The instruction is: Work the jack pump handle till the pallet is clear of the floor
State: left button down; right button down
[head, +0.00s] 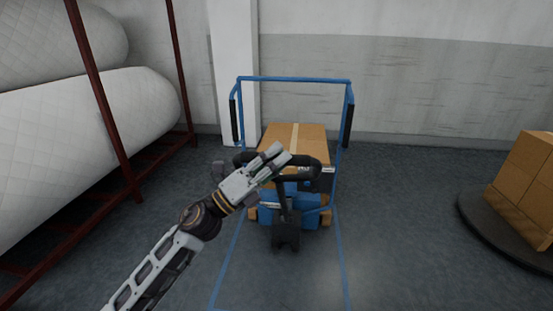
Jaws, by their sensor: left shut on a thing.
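The pallet jack stands ahead of me, with a black loop handle (312,167) at the top of its tiller and a blue body (300,212) low behind it. My left gripper (277,156) is shut on the handle at the loop's upper middle. A cardboard box (279,136) with a tape strip sits behind the handle, on the load side. The pallet (252,213) shows only as small wooden corners beside the jack body. The gap between pallet and floor is too small and hidden to judge. My right gripper is not in view.
A blue tube frame (294,79) with black side grips stands around the box. White wadding rolls (100,118) lie on a red rack (104,110) at left. Cartons (525,180) stand on a dark round platform (487,222) at right. Blue floor lines mark a lane; floor either side is clear.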

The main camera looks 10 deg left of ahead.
pick_arm(q)
jog(key=shift+f, duration=0.15)
jog(key=c, duration=1.2)
grip_release()
jog(key=shift+a, duration=0.1)
jog(key=v, duration=1.1)
jog(key=shift+s+a+f, duration=0.15)
jog(key=shift+s+a, duration=0.1)
jog(key=shift+s, duration=0.05)
